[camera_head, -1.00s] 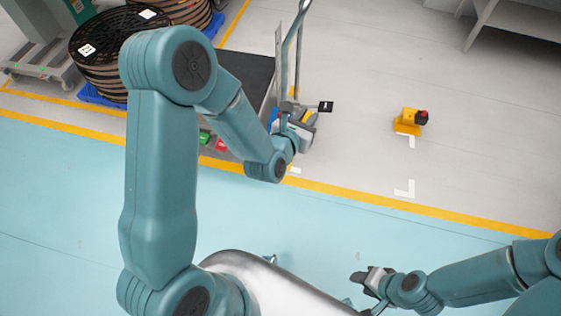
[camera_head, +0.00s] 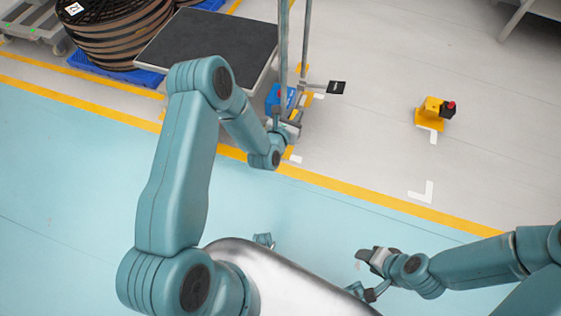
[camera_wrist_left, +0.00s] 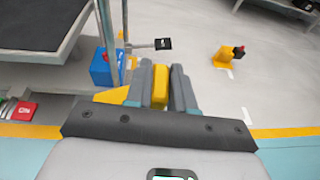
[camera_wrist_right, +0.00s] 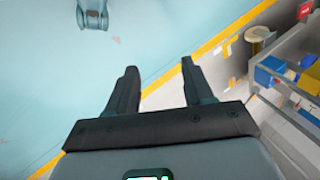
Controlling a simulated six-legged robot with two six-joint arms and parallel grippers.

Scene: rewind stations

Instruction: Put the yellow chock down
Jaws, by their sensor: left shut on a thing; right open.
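The yellow chock (camera_wrist_left: 160,86) is between the fingers of my left gripper (camera_wrist_left: 161,84) in the left wrist view. The gripper is shut on it, and only a yellow strip shows between the grey fingers. In the head view my left gripper (camera_head: 293,126) is beside the upright posts of a black-topped cart, low over the grey floor near the yellow line. The chock is hard to make out there. My right gripper (camera_wrist_right: 155,90) is open and empty above the blue floor; it also shows in the head view (camera_head: 366,256).
The black-topped cart (camera_head: 210,42) and a blue box (camera_wrist_left: 101,68) are close by. A yellow device with a red knob (camera_head: 431,109) stands on the grey floor at right. A shelf with blue bins (camera_wrist_right: 271,67) is in the right wrist view. Open grey floor lies between.

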